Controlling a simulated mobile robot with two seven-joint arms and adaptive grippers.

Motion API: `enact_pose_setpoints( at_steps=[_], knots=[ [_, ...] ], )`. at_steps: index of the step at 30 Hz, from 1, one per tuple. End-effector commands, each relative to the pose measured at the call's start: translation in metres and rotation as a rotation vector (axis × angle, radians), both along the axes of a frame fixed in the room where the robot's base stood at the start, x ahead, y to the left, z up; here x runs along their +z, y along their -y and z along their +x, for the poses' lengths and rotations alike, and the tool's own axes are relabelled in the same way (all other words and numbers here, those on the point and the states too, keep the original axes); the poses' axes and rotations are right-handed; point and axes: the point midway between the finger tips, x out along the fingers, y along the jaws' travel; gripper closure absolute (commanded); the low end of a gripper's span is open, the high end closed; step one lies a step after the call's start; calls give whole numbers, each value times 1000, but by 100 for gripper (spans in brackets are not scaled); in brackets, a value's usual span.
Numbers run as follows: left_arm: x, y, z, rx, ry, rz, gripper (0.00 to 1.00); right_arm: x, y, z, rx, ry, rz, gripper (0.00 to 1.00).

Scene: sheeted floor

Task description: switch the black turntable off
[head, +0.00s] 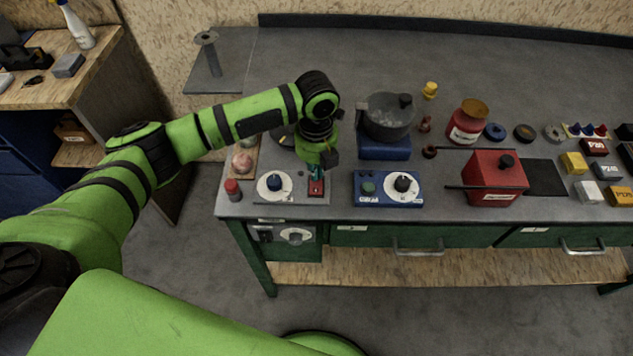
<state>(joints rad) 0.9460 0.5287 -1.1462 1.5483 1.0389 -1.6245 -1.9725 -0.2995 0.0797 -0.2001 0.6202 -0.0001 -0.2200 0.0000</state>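A grey control panel (290,195) lies at the bench's front left edge. It carries a round white dial with a dark blue knob (273,182) and a red switch plate (316,188) with a small teal part at its top. My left gripper (323,167) points down just above the far end of the red plate. Whether it touches the switch I cannot tell, and its fingers are too small to read. A dark round thing (283,134), perhaps the black turntable, is mostly hidden behind my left arm. My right gripper is not in view.
A blue panel with two knobs (388,201) lies right of the grey panel. A grey pot (388,118) stands on a blue base behind it. A red-capped jar (233,189) stands at the left edge. A red box (493,178) stands further right. The bench's back is clear.

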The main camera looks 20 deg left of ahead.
Motion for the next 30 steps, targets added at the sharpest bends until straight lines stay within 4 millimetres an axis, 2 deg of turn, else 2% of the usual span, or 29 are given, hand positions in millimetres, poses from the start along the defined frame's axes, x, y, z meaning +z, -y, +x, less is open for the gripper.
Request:
enact_pose_setpoints(
  at_steps=[25,30],
  knots=[
    [-14,0,-1,-1,-2,0,100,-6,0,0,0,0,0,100],
    [-11,0,-1,-1,-3,0,100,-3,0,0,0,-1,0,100]
  ],
)
